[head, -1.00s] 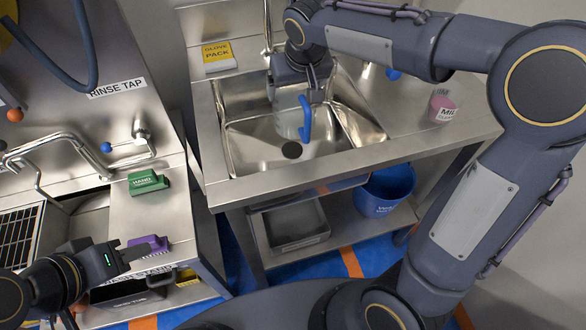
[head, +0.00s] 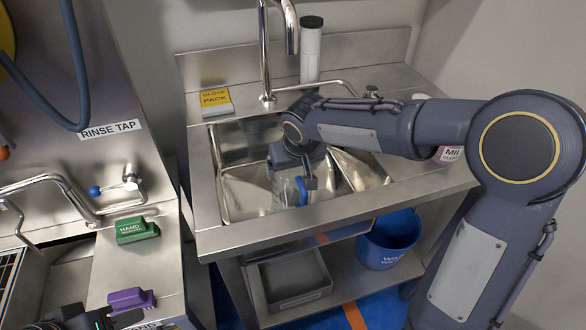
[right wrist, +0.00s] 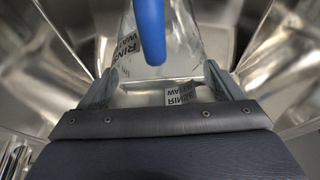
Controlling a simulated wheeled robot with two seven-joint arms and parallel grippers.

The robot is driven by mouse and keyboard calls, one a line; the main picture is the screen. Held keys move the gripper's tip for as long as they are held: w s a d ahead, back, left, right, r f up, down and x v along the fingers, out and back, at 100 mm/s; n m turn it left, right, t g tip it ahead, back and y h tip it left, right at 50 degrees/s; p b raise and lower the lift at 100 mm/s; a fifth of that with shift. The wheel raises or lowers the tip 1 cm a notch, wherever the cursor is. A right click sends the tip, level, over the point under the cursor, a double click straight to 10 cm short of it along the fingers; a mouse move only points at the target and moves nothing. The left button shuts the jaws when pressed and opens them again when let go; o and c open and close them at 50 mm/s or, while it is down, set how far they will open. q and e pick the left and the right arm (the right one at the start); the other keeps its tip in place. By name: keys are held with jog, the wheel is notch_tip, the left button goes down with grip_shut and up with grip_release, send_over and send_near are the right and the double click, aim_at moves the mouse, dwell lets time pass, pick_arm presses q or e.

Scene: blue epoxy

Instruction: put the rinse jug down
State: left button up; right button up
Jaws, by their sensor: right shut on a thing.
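The rinse jug (head: 281,190) is a clear vessel with a blue handle (head: 301,190), inside the steel sink basin (head: 240,190). In the right wrist view the jug (right wrist: 185,45) shows its "RINSE WATER" lettering, and its blue handle stands toward the camera. My right gripper (right wrist: 160,88) is shut on the jug, one finger on each side. In the head view my right gripper (head: 308,178) partly covers the jug. I cannot tell whether the jug's base touches the sink floor. My left gripper (head: 105,318) is at the bottom left edge, mostly cut off.
A tap (head: 265,70) and a white cylinder (head: 311,50) stand behind the sink. A labelled pink-and-white container (head: 448,153) is at right, partly behind my arm. A blue bucket (head: 388,240) and grey tray (head: 293,280) are below.

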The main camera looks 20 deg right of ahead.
jog(key=shift+f, duration=0.25)
jog(key=o, duration=1.1)
jog(key=shift+r, duration=0.1)
jog(key=p+v, duration=0.2)
jog(key=v, duration=1)
jog(key=shift+r, duration=0.15)
